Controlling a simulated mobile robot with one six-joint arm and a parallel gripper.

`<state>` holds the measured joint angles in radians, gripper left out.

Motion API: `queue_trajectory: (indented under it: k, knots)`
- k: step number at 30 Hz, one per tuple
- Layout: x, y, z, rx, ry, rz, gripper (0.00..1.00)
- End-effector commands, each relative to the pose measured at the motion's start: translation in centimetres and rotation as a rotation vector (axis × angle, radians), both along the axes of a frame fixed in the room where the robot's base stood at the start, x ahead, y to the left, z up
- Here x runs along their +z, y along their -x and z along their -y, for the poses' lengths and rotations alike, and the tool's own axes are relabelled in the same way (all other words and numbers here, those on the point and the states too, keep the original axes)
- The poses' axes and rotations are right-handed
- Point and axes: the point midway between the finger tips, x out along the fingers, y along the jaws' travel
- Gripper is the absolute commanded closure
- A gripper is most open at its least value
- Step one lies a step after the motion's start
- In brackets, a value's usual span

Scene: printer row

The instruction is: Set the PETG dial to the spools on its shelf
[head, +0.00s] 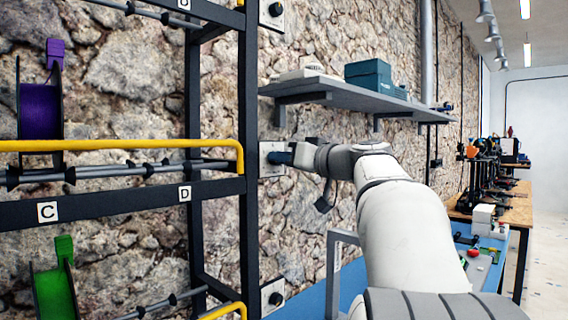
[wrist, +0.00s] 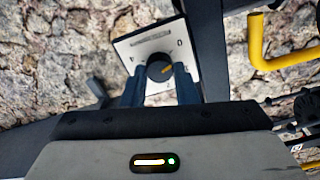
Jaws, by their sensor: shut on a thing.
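My gripper (head: 292,156) is at the middle wall dial, shut on its dark round knob (wrist: 159,67); the blue fingers are on both sides of it in the wrist view. The dial's pale plate (wrist: 133,48) carries small marks and a line of print too small to read. The plate also shows in the head view (head: 268,168). On the rack, one purple spool (head: 40,111) shows on the middle shelf and one green spool (head: 53,292) on the lower shelf.
Other dials are on the wall above (head: 271,12) and below (head: 272,297). The black rack post (head: 248,100) and yellow rail (head: 120,144) stand close left of my gripper. A grey wall shelf (head: 345,92) with boxes is above my arm. A blue bench is below.

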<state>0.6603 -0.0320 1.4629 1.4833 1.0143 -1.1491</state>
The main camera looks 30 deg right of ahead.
Motion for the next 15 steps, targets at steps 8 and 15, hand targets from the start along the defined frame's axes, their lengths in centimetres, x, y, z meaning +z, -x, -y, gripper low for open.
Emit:
queue_trajectory:
  k: [8,15]
  knots:
    - [-0.18,-0.03,0.08,0.000,-0.244,-0.090,0.97]
    - [-0.12,-0.04,0.15,-0.001,-0.458,-0.168,0.97]
